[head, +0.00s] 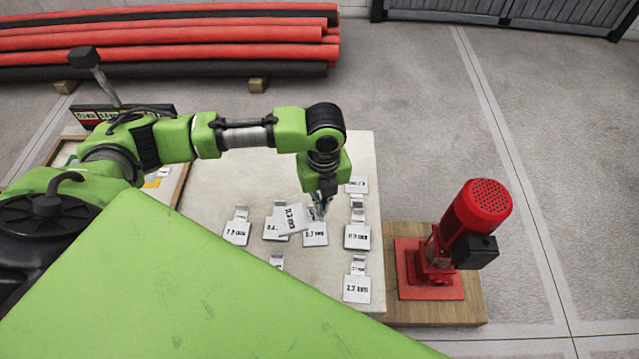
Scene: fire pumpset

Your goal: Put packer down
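My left gripper (322,207) points down over the pale table (215,180), its fingertips at the tab of a tilted light grey packer (292,219). It looks shut on that tab. The packer's printed thickness is hard to read. It overlaps another packer (270,231) in the picture; whether they touch I cannot tell. A packer marked 0.7 mm (315,236) lies just below the gripper. Other packers lie at the left (236,232), at the right (357,238) and at the front (357,289). My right gripper is not in view.
A red pump motor (462,228) stands on a wooden board (440,314) at the table's right. A wood-edged tray (177,188) is at the left, partly behind my arm. Red and black pipes (170,45) lie at the back. The floor at the right is clear.

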